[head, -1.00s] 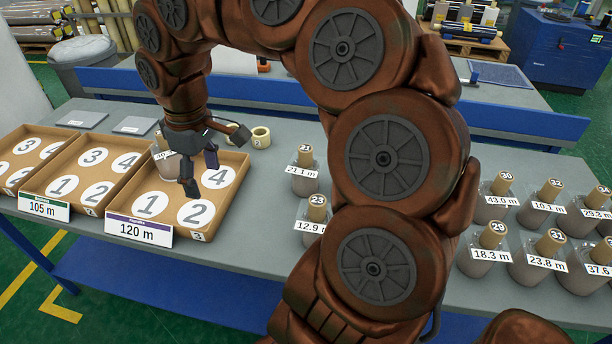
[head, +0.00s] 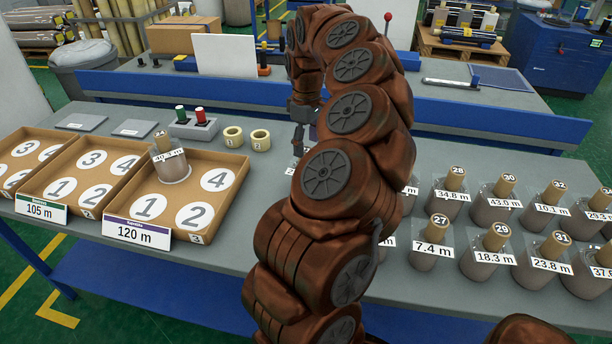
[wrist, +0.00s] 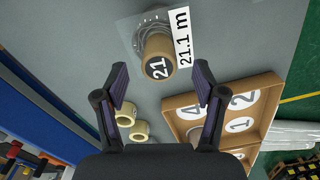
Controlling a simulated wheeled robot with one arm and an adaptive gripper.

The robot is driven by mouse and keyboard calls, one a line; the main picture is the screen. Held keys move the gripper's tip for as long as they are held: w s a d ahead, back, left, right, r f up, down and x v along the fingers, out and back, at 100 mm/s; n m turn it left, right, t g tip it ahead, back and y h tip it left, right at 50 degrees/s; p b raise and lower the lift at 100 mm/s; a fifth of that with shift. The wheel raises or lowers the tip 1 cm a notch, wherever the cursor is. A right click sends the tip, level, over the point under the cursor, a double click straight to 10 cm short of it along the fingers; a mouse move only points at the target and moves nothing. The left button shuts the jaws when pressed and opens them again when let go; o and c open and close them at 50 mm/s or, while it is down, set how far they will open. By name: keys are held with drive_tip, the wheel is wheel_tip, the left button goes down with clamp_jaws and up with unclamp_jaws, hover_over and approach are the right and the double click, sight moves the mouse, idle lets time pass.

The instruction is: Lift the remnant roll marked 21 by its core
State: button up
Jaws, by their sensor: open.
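The roll marked 21 (wrist: 157,58) shows in the wrist view. It has a brown core with 21 on its round end, clear wrap and a white 21.1 m label (wrist: 183,37). In the head view it is mostly hidden behind my arm. My gripper (wrist: 160,78) is open and empty. Its two fingers lie left and right of the core's end in the wrist view, and the core's end appears between and slightly beyond the tips. I cannot tell any contact. In the head view my gripper (head: 303,125) points down, partly covered by my arm.
A 120 m tray (head: 200,240) at left holds one wrapped roll (head: 170,163) at its back left spot. Two tape rings (head: 233,137) and a box with green and red buttons (head: 193,125) stand behind it. Several wrapped rolls (head: 488,255) crowd the right side.

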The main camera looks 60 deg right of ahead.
sight(306, 150)
drive_tip(key=shift+w+f+p, duration=0.15)
drive_tip(key=shift+f+p, duration=0.6)
drive_tip(key=shift+f, duration=2.05)
clamp_jaws()
